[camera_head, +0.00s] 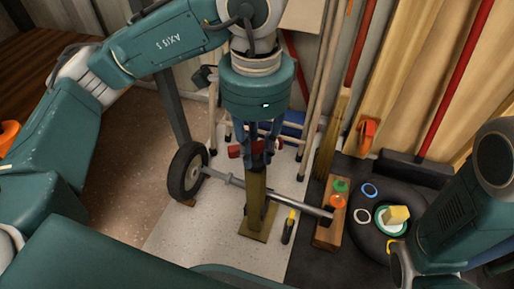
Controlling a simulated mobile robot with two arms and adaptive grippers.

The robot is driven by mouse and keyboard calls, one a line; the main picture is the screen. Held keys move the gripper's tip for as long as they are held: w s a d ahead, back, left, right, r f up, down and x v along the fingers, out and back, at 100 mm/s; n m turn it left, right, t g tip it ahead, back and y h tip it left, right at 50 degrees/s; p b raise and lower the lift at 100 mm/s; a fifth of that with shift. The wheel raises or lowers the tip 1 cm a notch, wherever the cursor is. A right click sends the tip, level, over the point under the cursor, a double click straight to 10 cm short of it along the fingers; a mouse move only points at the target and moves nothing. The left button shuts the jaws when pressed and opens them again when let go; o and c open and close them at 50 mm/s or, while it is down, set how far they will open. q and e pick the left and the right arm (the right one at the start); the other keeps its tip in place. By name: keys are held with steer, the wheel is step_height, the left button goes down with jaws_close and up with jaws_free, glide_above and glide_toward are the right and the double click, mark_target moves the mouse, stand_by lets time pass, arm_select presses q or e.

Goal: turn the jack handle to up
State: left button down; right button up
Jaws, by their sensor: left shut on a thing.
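The jack is an olive-yellow post (256,195) standing upright on a flat foot plate. A red handle (234,151) sits at its top, with red parts showing on both sides of my gripper. My left gripper (258,140) points down from above onto the top of the jack and is shut on the handle. Its fingers and wrist hide the middle of the handle, so I cannot tell its exact setting. Only links of my right arm show at the right edge; its gripper is out of view.
A wheel (187,170) stands left of the jack. A metal axle (285,200) runs from it past the post to a wooden block (330,215). A screwdriver (289,227) lies by the foot plate. A black round stand (385,245) and red-handled poles (465,60) are at the right.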

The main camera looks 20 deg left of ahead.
mark_target(255, 146)
arm_select(q)
steer(key=shift+a+m, duration=0.1)
steer(key=shift+m, duration=1.5)
steer(key=c, duration=1.5)
jaws_free()
steer(key=shift+r, duration=0.1)
step_height(255, 146, up, 7)
steer(key=shift+r, duration=0.15)
